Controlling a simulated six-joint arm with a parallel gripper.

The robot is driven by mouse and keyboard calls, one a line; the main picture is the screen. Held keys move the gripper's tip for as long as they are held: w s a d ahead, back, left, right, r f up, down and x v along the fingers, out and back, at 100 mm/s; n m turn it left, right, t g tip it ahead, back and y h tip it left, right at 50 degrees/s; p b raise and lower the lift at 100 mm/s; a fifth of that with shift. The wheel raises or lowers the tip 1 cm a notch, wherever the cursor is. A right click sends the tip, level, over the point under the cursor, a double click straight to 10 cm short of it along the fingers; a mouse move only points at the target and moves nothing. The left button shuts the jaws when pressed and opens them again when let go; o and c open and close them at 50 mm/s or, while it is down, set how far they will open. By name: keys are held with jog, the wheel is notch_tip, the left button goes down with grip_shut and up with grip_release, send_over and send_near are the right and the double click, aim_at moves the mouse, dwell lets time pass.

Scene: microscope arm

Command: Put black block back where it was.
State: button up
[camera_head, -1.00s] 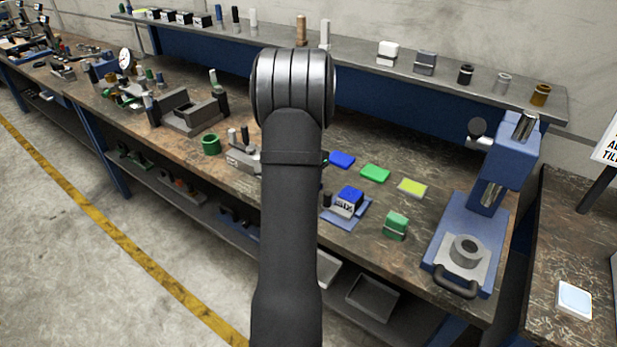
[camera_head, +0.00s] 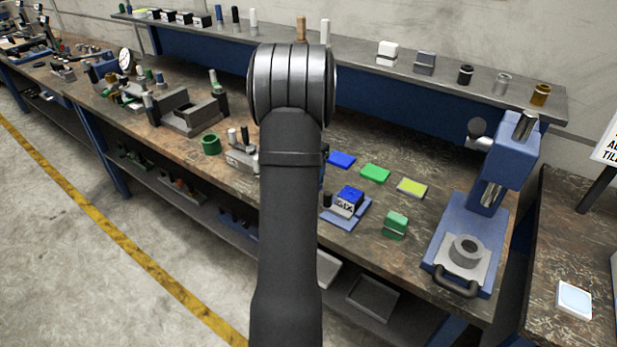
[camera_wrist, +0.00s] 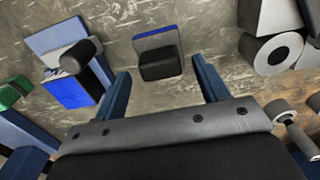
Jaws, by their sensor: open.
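The black block (camera_wrist: 160,66) shows in the wrist view ahead of my gripper, on or against a flat grey piece with a blue edge (camera_wrist: 154,30). I cannot tell whether the block touches a finger. My gripper (camera_wrist: 160,72) is open, with one blue finger to each side of the block in the picture. In the head view my arm hides the block and most of the gripper.
A blue-topped block (camera_head: 349,199) on a blue plate, a green block (camera_head: 396,224) and blue, green and yellow pads (camera_head: 411,187) stand right of my arm. A grey fixture (camera_head: 240,156) stands left; a blue press (camera_head: 487,200) stands at the bench's right end.

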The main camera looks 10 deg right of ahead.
notch_tip(320, 180, up, 9)
jog(key=shift+r, duration=0.15)
dwell(0.4)
jog(key=shift+f, duration=4.25)
